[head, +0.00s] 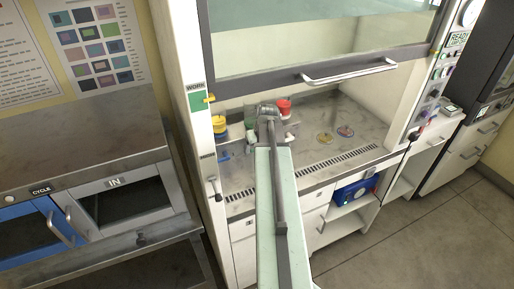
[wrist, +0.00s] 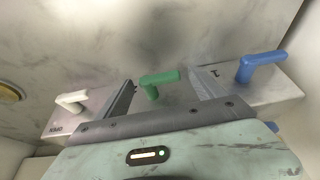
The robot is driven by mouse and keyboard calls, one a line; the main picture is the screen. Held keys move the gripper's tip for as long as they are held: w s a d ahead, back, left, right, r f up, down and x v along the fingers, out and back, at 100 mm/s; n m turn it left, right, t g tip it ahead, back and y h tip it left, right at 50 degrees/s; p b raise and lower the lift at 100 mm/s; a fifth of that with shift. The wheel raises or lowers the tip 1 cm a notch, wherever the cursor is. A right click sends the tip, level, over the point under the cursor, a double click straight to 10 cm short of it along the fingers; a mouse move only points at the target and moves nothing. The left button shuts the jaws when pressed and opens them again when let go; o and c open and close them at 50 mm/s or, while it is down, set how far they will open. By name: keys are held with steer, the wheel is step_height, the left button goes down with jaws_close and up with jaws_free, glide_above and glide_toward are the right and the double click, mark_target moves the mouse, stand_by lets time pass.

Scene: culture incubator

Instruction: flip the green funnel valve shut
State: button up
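The green funnel valve (wrist: 160,78) is an L-shaped lever, in the middle of the wrist view. Its arm points to the right in that view. My gripper (wrist: 164,92) is open, with one finger to each side of the green lever. I see no clear contact, and the lever's base is partly hidden by my gripper's body. In the head view my gripper (head: 268,112) is inside the hood, over the left part of the worktop, and the green lever cannot be made out there.
A white lever (wrist: 72,101) is to the left and a blue lever (wrist: 262,65) to the right, each close outside a finger. In the head view a yellow-topped container (head: 219,124) and a red-topped one (head: 284,106) stand nearby. The worktop (head: 370,120) is clear at right.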

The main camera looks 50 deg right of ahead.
steer(key=p+v, duration=0.7)
steer(key=shift+s+r, duration=0.15)
steer(key=shift+r, duration=0.2)
steer(key=shift+f, duration=0.1)
steer(key=b+x, duration=0.7)
steer(key=shift+f, duration=0.35)
steer(key=shift+r, duration=0.1)
